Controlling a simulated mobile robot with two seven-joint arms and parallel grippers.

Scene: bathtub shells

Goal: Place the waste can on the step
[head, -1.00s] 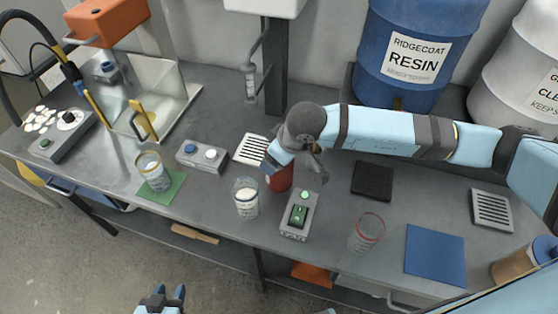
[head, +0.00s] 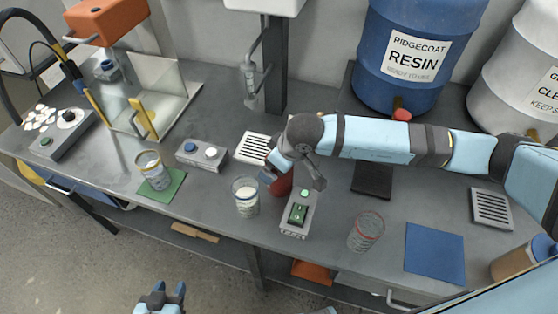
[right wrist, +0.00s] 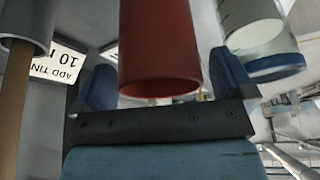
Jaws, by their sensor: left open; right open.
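The red can (head: 281,187), which I take for the waste can, stands on the grey bench, partly hidden by my right gripper. My right gripper (head: 292,181) is open at the can. In the right wrist view the red can (right wrist: 160,50) lies between the two blue fingers of this gripper (right wrist: 162,82), with a gap beside each. My left gripper (head: 163,291) is open and empty at the bottom of the head view, in front of the bench.
A jar of white stuff (head: 246,198) stands left of the can and a green-switch box (head: 298,215) in front. An empty glass (head: 366,232), a black pad (head: 372,181) and a blue mat (head: 435,254) lie to the right. A blue resin drum (head: 412,70) stands behind.

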